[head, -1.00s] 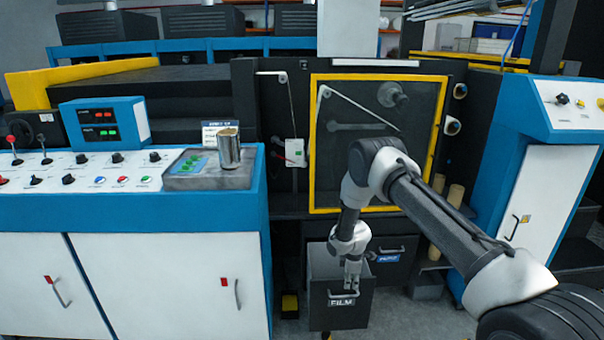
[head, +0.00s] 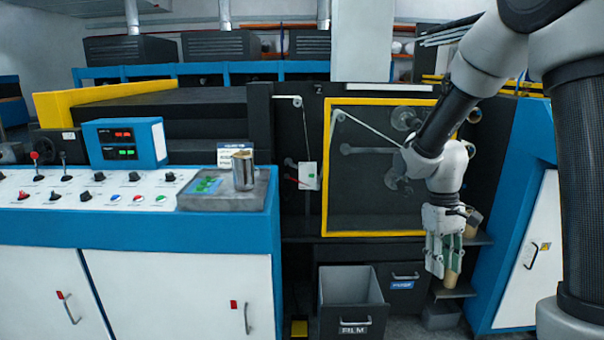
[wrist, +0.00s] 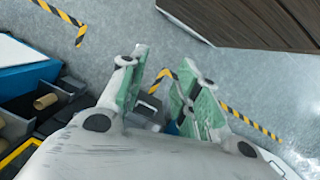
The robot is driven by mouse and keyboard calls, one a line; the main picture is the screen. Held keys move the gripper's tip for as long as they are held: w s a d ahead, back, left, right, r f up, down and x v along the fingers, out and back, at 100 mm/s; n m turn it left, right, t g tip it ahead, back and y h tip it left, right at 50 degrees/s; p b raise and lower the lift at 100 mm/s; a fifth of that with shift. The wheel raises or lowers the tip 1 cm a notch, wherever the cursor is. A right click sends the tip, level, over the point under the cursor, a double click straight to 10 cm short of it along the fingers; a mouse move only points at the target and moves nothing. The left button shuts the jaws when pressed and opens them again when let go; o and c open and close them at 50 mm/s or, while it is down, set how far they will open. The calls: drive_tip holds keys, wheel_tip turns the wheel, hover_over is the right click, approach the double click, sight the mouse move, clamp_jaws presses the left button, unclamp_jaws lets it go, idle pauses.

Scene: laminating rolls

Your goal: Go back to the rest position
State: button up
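My gripper (head: 437,262) is in front of the machine's right side, fingers pointing down, in the head view. It hangs in front of the shelf with the tan cardboard cores and partly hides them. In the wrist view its two green-padded fingers (wrist: 160,92) are spread apart with nothing between them. The arm reaches down from the upper right. The drawer labelled FILM (head: 352,310) stands open and looks empty inside as far as I can see.
A blue and white control console (head: 130,245) with a metal cup (head: 243,170) on it stands at left. A yellow-framed window (head: 375,232) is behind my arm. A white cabinet (head: 527,250) is at right. Floor with yellow-black tape (wrist: 250,122) shows in the wrist view.

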drive_tip(key=s+d+r+m+t, duration=0.1)
drive_tip(key=s+d+r+t, duration=0.1)
drive_tip(key=s+r, duration=0.6)
drive_tip(key=s+d+r+m+t+y, duration=0.1)
drive_tip(key=s+r+t, duration=0.4)
drive_tip(key=s+r, duration=0.3)
drive_tip(key=shift+d+r+m, duration=0.35)
drive_tip(key=shift+r+m, duration=0.05)
drive_tip(key=shift+r, duration=0.5)
